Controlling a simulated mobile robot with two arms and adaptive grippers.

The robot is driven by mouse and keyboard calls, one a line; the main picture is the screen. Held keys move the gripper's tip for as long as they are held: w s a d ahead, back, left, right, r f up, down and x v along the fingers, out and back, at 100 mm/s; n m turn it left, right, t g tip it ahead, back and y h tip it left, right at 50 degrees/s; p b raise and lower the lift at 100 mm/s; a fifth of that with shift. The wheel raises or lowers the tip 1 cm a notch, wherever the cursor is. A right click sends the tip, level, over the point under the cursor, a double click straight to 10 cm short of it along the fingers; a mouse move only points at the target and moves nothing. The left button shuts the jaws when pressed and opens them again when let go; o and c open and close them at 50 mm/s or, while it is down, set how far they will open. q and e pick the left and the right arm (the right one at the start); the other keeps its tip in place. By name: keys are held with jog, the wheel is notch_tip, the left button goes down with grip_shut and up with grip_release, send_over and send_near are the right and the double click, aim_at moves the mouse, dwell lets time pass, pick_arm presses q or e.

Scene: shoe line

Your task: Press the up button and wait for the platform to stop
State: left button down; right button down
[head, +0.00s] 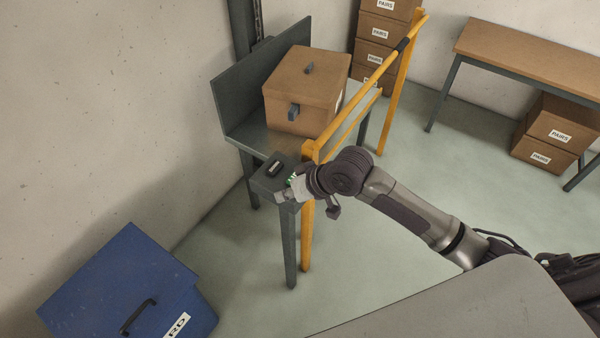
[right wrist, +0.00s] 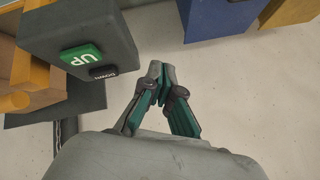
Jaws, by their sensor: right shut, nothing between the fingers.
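The green UP button (right wrist: 82,56) shows on a dark grey control box (right wrist: 98,25) in the right wrist view. A dark down button (right wrist: 103,72) sits beside it. My right gripper (right wrist: 160,72) is shut and empty, to the right of the buttons and apart from them in that view. In the head view the right gripper (head: 283,196) is by the control box (head: 266,183) at the near end of the platform. The grey platform (head: 250,135) carries a brown lidded box (head: 300,92). One frame cannot tell whether the platform moves. My left gripper is out of view.
A yellow rail (head: 350,105) runs along the platform's right side. A blue bin (head: 115,275) stands at the lower left. Brown boxes (head: 375,50) are stacked behind. A table (head: 530,55) stands at the right over more boxes (head: 555,130). The floor between is clear.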

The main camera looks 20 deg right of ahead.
jog(key=shift+w+d+r+m+t, duration=0.25)
jog(key=shift+w+d+r+m, duration=0.45)
jog(key=shift+w+d+r, duration=1.2)
jog(key=shift+w+d+r+m+t, duration=0.35)
jog(key=shift+w+d+m, duration=0.65)
jog(key=shift+w, duration=1.9)
jog(key=shift+n, duration=0.3)
jog(key=f+b, duration=0.4)
jog(key=b, duration=0.1)
jog(key=f+b, duration=0.2)
jog(key=b, duration=0.1)
jog(key=shift+d+f, duration=0.2)
jog(key=shift+d, duration=0.1)
jog(key=shift+f, duration=0.85)
jog(key=shift+f, duration=0.15)
jog(key=shift+f, duration=0.25)
